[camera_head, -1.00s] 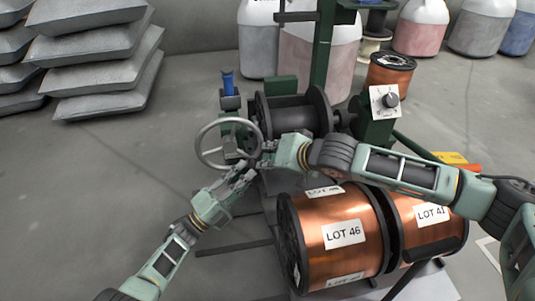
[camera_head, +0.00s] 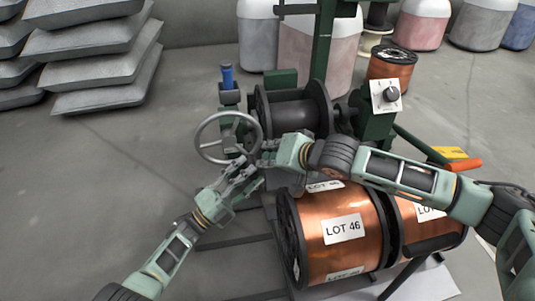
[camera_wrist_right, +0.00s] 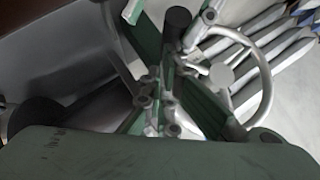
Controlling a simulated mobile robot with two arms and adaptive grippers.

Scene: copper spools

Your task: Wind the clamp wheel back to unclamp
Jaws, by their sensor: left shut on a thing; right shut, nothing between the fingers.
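The clamp wheel, a grey metal handwheel (camera_head: 202,140), stands upright on the left of the green winding machine in the head view. My left gripper (camera_head: 246,172) reaches up from the lower left and is shut at the wheel's lower right rim; the exact grip point is hard to see. My right gripper (camera_head: 264,158) comes in from the right, shut and empty, close beside the left fingertips and the rim. In the right wrist view the wheel (camera_wrist_right: 266,85) shows at the right, and my right fingers (camera_wrist_right: 160,112) are together in the middle.
An empty black reel (camera_head: 295,115) sits in the machine behind my right gripper. Copper spools, one labelled LOT 46 (camera_head: 315,255), stand close below my right arm. A control box with a knob (camera_head: 386,96) is at the right. Floor left of the wheel is clear up to the grey bags (camera_head: 100,70).

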